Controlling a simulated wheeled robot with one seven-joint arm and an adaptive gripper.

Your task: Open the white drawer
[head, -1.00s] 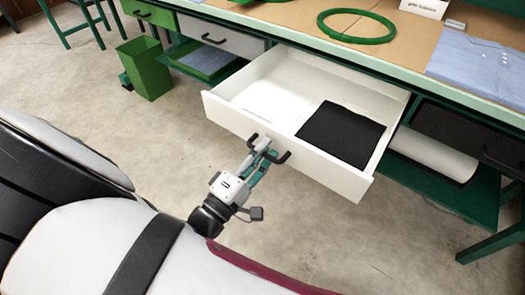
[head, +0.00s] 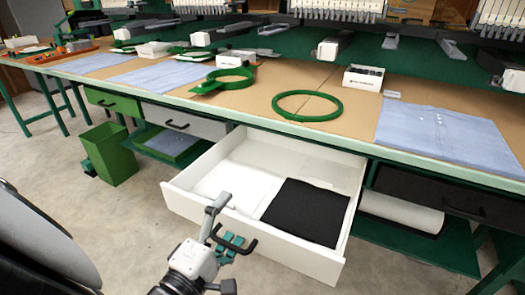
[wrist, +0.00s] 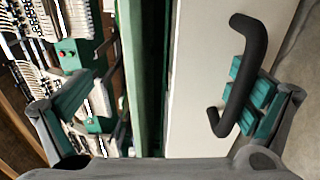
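The white drawer (head: 295,240) stands pulled well out from under the worktable, with white sheets (head: 235,187) and a folded black cloth (head: 305,211) inside. Its black handle (head: 234,241) is on the front panel; in the wrist view the handle (wrist: 243,75) stands out from the white front (wrist: 192,60). My gripper (head: 224,222) is at the drawer front, its fingers spread around the handle area. In the wrist view my gripper (wrist: 165,98) is open, with the handle close to the teal pad of the right finger. Whether they touch is unclear.
Left of the drawer are a closed grey drawer (head: 205,127), a green drawer (head: 100,98) and a green bin (head: 114,155). A black drawer (head: 460,203) is to the right. The worktable (head: 300,83) above holds a green ring (head: 306,118) and blue cloths. Floor in front is bare.

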